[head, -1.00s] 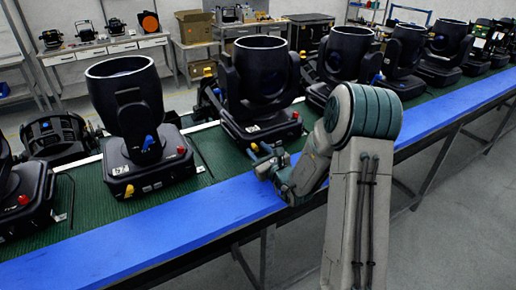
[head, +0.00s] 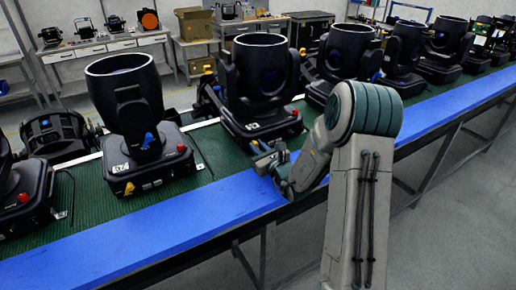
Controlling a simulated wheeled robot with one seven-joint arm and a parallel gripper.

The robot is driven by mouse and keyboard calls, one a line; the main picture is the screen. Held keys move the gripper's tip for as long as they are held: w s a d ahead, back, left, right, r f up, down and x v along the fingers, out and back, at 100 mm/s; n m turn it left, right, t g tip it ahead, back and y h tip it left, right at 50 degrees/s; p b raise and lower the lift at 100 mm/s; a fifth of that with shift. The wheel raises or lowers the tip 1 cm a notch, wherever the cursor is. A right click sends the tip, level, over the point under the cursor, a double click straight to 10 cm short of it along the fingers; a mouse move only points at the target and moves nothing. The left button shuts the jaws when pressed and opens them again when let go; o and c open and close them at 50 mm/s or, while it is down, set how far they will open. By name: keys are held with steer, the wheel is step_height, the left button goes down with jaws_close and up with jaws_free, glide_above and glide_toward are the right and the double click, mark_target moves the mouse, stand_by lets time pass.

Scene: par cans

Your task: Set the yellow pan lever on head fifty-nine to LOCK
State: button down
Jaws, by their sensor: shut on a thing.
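The middle moving-head lamp (head: 262,72) stands on the green belt in front of my arm, its round black can facing up. Its number is too small to read. My gripper (head: 260,150) is at the front left edge of this lamp's base (head: 262,124). The jaws are shut at the spot of its yellow pan lever, which they and the arm hide; I cannot read the lever's setting. The lamp to the left (head: 130,100) carries a label that looks like 57, with its own yellow lever (head: 130,188) and a red knob (head: 181,148) in plain view.
More black lamps stand in a row along the green belt (head: 222,160), at the far left and off to the right. A blue rail (head: 150,225) runs along the near edge, under my gripper. Benches with tools (head: 110,45) stand behind. The grey floor at the right is free.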

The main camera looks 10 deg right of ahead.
mark_target(261, 139)
steer(key=m, duration=0.2)
steer(key=d+m, duration=0.1)
steer(key=m, duration=0.2)
steer(key=shift+w+d+r+m, duration=0.2)
steer(key=shift+d+m, duration=0.1)
steer(key=shift+m, duration=0.1)
steer(key=shift+w+d+f+m+p, duration=0.1)
steer(key=shift+d+m+p, duration=0.2)
steer(key=shift+m, duration=0.55)
steer(key=shift+w+d+f+m+p, duration=0.1)
steer(key=shift+m+p, duration=0.3)
steer(key=shift+m, duration=0.5)
steer(key=shift+w+d+f+m+p, duration=0.1)
steer(key=shift+d+m+p, duration=0.2)
steer(key=shift+m, duration=0.55)
steer(key=c, duration=1.4)
jaws_free()
steer(key=shift+s, duration=0.15)
steer(key=b+v, duration=0.2)
steer(key=v, duration=1.1)
steer(key=shift+s+d+b, duration=0.1)
steer(key=shift+s+b, duration=0.2)
steer(key=shift+b, duration=0.05)
